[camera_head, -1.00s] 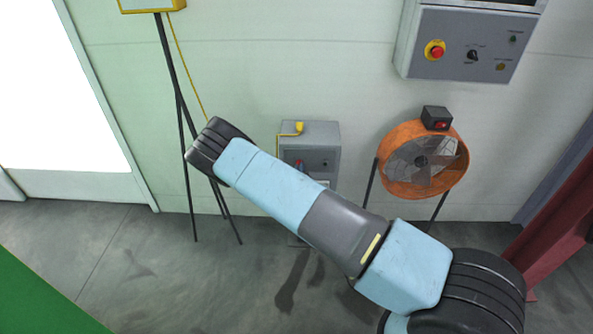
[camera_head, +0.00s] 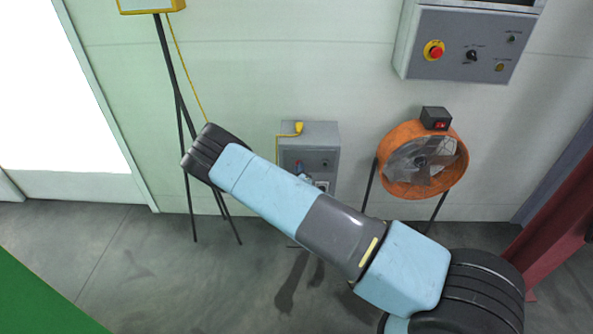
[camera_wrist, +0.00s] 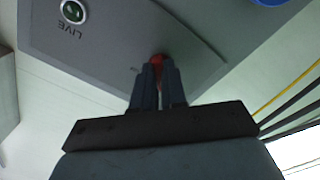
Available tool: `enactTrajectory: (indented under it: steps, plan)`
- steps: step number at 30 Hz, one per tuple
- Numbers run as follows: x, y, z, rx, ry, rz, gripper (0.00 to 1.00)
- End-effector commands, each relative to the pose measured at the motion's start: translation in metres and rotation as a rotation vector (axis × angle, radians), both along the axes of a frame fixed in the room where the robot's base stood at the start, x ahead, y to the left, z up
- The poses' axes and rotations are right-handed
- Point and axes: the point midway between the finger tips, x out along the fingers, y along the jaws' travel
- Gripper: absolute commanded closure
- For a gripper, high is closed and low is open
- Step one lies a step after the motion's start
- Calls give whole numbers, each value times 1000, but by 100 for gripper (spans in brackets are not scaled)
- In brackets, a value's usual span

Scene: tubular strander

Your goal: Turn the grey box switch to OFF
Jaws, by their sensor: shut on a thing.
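The grey box (camera_head: 322,133) stands against the wall, with its lower part behind my arm in the head view. Its grey front panel fills the top of the wrist view (camera_wrist: 120,40). A red switch handle (camera_wrist: 158,58) sits on that panel. My gripper (camera_wrist: 158,74) is shut on the red handle, one dark finger on each side. Most of the handle is hidden by the fingers, and no ON or OFF marking can be read. A round dark green lamp (camera_wrist: 73,12) labelled LIVE is on the panel, upside down in this view.
An orange fan (camera_head: 425,160) stands right of the box. A wall control panel (camera_head: 460,45) with a red button hangs above it. A black tripod (camera_head: 186,130) stands left, and a yellow cable (camera_head: 186,65) hangs near it. A dark red column (camera_head: 555,245) is at right.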

Motion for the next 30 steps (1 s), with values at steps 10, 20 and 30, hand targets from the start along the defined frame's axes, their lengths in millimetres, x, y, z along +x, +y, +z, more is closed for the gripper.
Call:
enactTrajectory:
  steps: [10, 20, 30]
  plan:
    - [0, 4, 1, 2, -2, 6, 64]
    - [-3, 2, 0, 2, 0, 4, 63]
    - [-55, 4, -1, 0, 1, 4, 63]
